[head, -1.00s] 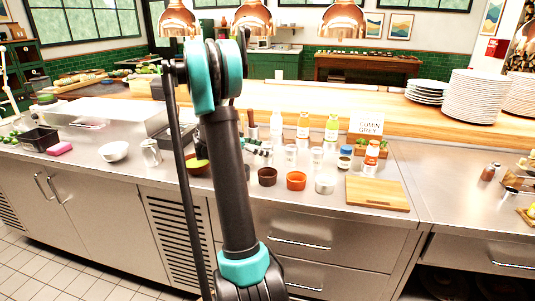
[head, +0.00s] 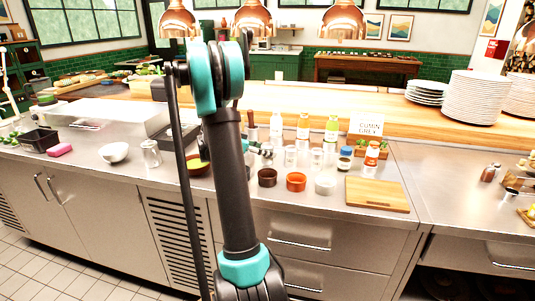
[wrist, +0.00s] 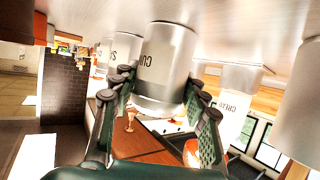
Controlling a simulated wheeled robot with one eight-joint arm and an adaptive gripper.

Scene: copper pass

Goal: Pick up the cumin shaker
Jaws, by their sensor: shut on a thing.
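In the wrist view, the cumin shaker (wrist: 165,55) is a pale metallic cylinder with dark lettering starting "CU". It stands between the two dark, ribbed fingers of my gripper (wrist: 162,92), which is shut on it. The wrist picture is turned over, so the counter surface shows at the top. In the head view, my gripper (head: 262,149) is small and partly hidden behind my arm, among the pale shakers on the steel counter.
In the head view, bowls (head: 296,182), bottles (head: 331,128) and a cutting board (head: 377,194) are nearby. Plates (head: 475,97) stand at the right.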

